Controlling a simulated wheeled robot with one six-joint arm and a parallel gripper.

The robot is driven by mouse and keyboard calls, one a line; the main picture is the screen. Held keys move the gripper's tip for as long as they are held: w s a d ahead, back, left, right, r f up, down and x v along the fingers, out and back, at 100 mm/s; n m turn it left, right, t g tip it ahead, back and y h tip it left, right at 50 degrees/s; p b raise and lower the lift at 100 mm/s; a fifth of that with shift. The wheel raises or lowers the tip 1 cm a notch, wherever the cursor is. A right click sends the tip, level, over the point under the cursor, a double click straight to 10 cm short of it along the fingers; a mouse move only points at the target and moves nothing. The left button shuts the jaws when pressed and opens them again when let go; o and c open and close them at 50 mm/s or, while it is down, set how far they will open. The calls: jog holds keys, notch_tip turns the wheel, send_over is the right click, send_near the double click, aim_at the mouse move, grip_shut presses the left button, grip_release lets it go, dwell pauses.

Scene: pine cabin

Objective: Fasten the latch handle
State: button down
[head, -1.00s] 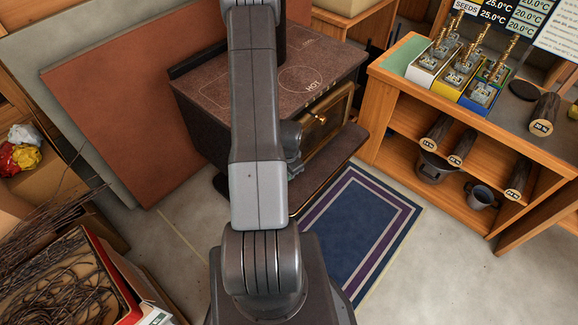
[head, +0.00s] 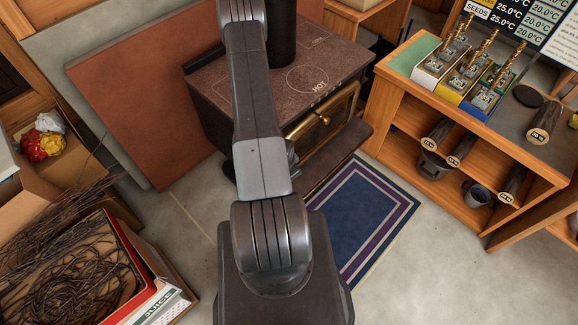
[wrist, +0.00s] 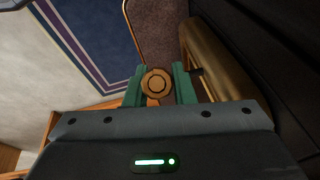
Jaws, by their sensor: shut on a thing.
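The dark stove (head: 255,75) with a brass-framed door (head: 345,105) stands ahead in the head view. A brass knob (head: 325,119) shows on the door front. The door's brass frame (wrist: 213,60) runs just right of the fingers. In the head view my arm hides the gripper, and I cannot tell whether the knob seen there is the held part.
A blue striped rug (head: 365,215) lies on the floor before the stove. A wooden shelf (head: 400,100) with padlocks, logs and pots stands right. Boxes of twigs (head: 75,265) are at lower left. A reddish board (head: 140,100) leans behind. Open floor lies right of the rug.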

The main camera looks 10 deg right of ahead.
jog(key=f+t+h+b, duration=0.1)
jog(key=h+b, duration=0.1)
jog(key=b, duration=0.4)
jog(key=s+a+f+t+h+b, duration=0.1)
jog(key=f+t+h+b, duration=0.1)
jog(key=b, duration=0.3)
jog(key=f+t+h+b, duration=0.2)
jog(key=b, duration=0.4)
jog(key=shift+s+a+f+b, duration=0.2)
jog(key=shift+s+b, duration=0.1)
jog(key=shift+s, duration=0.1)
jog(key=shift+r+n+b, duration=0.1)
jog(key=shift+n+b, duration=0.2)
jog(key=c, duration=1.3)
grip_release()
jog(key=shift+s, duration=0.1)
jog(key=shift+o, duration=0.3)
jog(key=shift+r, duration=0.1)
jog(key=shift+a, duration=0.1)
